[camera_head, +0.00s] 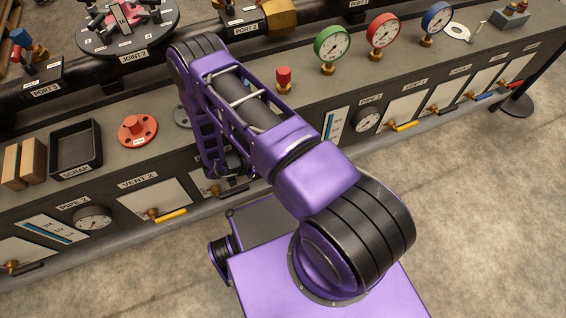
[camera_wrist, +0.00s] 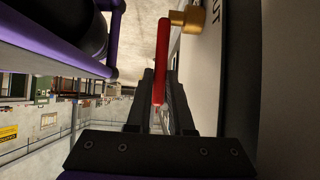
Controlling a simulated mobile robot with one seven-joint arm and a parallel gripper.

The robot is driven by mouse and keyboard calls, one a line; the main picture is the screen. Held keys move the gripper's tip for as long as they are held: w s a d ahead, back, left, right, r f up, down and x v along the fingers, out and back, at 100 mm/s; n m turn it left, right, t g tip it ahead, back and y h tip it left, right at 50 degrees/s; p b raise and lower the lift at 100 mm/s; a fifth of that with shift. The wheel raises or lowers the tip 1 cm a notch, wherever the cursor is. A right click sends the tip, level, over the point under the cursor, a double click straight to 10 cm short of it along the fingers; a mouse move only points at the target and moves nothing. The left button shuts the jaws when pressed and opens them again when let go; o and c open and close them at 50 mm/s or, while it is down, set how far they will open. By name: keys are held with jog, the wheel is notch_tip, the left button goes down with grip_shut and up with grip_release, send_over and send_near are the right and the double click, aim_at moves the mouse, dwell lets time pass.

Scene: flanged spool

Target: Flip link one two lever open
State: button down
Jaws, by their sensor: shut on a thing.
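A red lever handle (camera_wrist: 163,48) runs between the fingers of my gripper (camera_wrist: 161,82) in the wrist view. My gripper is shut on it. The lever's far end meets a brass fitting (camera_wrist: 189,17) beside a pale panel (camera_wrist: 228,70). Only the letters "UT" show on that panel, so I cannot read a link one two label. In the head view my arm reaches over to the front of the bench, and my fingers and the held lever are hidden behind it.
The bench front carries other levers, among them a yellow one (camera_head: 170,215) under VENT 2 and another yellow one (camera_head: 403,126) to the right. A scrap tray (camera_head: 76,150), a red flange (camera_head: 137,130) and several gauges stand on top. The floor (camera_head: 480,220) at right is clear.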

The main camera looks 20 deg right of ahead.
jog(key=shift+a+f+h, duration=0.2)
jog(key=shift+a+h, duration=0.7)
jog(key=shift+h, duration=0.4)
jog(key=c, duration=0.8)
grip_release()
jog(key=v, duration=1.7)
jog(key=shift+a, duration=0.25)
